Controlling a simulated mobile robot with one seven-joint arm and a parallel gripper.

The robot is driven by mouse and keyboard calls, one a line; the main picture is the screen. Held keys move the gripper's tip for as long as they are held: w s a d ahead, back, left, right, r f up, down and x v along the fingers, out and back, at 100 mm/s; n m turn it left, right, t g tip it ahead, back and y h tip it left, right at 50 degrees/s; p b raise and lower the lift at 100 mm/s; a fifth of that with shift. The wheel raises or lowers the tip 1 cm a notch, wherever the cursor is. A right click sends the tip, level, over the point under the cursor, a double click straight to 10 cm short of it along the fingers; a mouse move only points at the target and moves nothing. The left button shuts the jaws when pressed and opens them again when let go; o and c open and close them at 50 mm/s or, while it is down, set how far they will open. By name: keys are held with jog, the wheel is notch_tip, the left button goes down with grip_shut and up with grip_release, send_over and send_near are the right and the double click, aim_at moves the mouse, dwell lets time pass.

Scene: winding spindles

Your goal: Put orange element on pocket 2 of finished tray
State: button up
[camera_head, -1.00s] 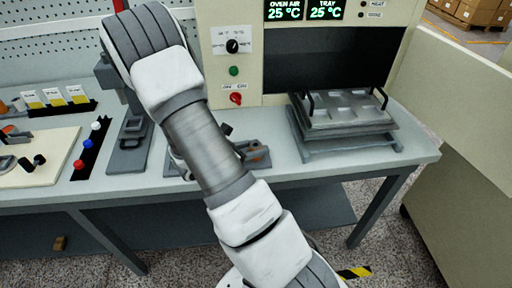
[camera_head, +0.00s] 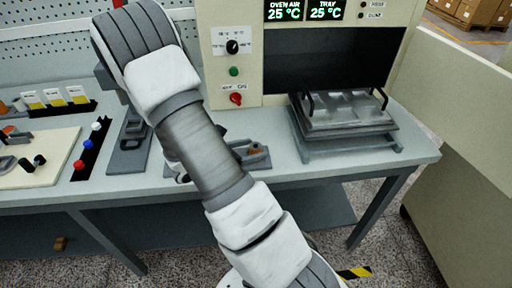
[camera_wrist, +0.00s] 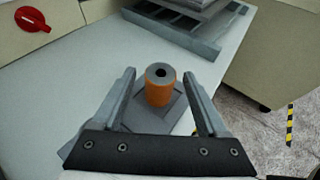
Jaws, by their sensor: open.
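The orange element (camera_wrist: 158,92) is a short upright cylinder with a grey top and a dark centre hole. It stands on a dark grey plate (camera_wrist: 143,118) on the bench. My gripper (camera_wrist: 158,80) is open, with one finger on each side of the element and visible gaps between. In the head view my arm hides my gripper and most of this spot. A grey tray (camera_head: 345,110) with shallow pockets and two dark handles rests on a stand at the bench's right; its pockets look empty. I cannot tell whether it is the finished tray.
The oven (camera_head: 232,75) with its dark opening stands behind the tray; its red knob (camera_wrist: 33,19) shows in the wrist view. A grey fixture (camera_head: 128,145), a black strip with coloured knobs (camera_head: 88,148) and a cream board (camera_head: 45,165) lie left. The bench's front right is clear.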

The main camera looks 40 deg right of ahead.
jog(key=v, duration=1)
jog(key=s+a+r+m+t+y, duration=0.2)
jog(key=s+a+r+m+y, duration=0.4)
jog(key=r+m, duration=0.3)
jog(key=s+a+r+m+t+y, duration=0.3)
jog(key=s+a+r+m+y, duration=0.3)
jog(key=r+m, duration=0.3)
jog(key=shift+s+a+r+y, duration=0.35)
jog(key=shift+s+r+y, duration=0.35)
jog(key=shift+r, duration=0.45)
